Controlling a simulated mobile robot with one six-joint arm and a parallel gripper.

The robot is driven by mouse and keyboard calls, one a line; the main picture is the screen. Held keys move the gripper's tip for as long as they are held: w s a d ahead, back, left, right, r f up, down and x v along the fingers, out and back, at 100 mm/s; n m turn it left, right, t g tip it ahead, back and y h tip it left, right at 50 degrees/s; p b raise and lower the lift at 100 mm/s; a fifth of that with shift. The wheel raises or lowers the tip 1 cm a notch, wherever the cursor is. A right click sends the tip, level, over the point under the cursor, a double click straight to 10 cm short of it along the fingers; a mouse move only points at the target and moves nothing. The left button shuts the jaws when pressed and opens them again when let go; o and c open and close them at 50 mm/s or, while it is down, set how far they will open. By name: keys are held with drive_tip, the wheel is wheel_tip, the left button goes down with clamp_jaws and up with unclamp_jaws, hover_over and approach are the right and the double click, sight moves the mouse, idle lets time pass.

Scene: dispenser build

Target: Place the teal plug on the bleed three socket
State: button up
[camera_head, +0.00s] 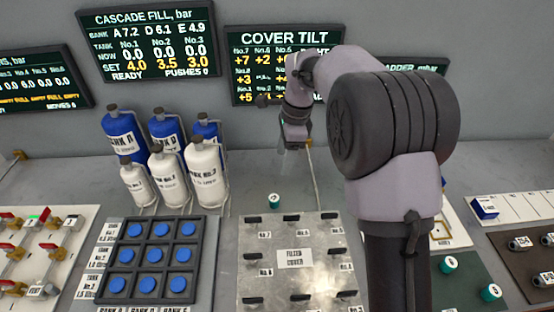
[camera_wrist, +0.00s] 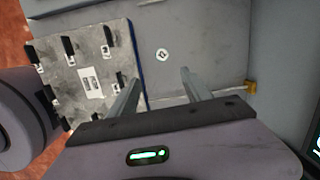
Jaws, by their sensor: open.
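A small teal plug (camera_head: 274,200) with a pale marked top stands on the grey bench just behind the metal cover plate. In the wrist view its round top (camera_wrist: 162,54) lies beyond my fingertips, roughly in line with the gap between them. Two more teal plugs, one (camera_head: 448,264) and another (camera_head: 490,293), sit on a dark green board at the right. My gripper (camera_head: 291,155) hangs above the bench behind the cover, open and empty; its two fingers (camera_wrist: 159,80) are spread in the wrist view. I cannot make out which socket is bleed three.
The metal cover plate (camera_head: 292,238) with several dark slots lies at front centre. A rack of blue buttons (camera_head: 112,255) and several blue and white bottles (camera_head: 205,172) stand to its left. A valve board (camera_head: 45,235) is at far left. Display screens line the wall.

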drive_tip(key=b, duration=0.5)
hover_over(275, 197)
drive_tip(key=shift+m, duration=0.4)
drive_tip(key=f, duration=1.3)
drive_tip(key=shift+d+f, duration=0.3)
drive_tip(key=shift+f, duration=0.05)
drive_tip(key=f+b, duration=0.1)
drive_tip(key=f, duration=0.2)
drive_tip(key=f+b, duration=0.1)
drive_tip(key=f, duration=0.1)
drive_tip(key=shift+s+a+f+b, duration=0.1)
drive_tip(key=shift+a+f+b, duration=0.2)
drive_tip(key=shift+a+f, duration=0.05)
drive_tip(key=shift+r, duration=0.15)
clamp_jaws()
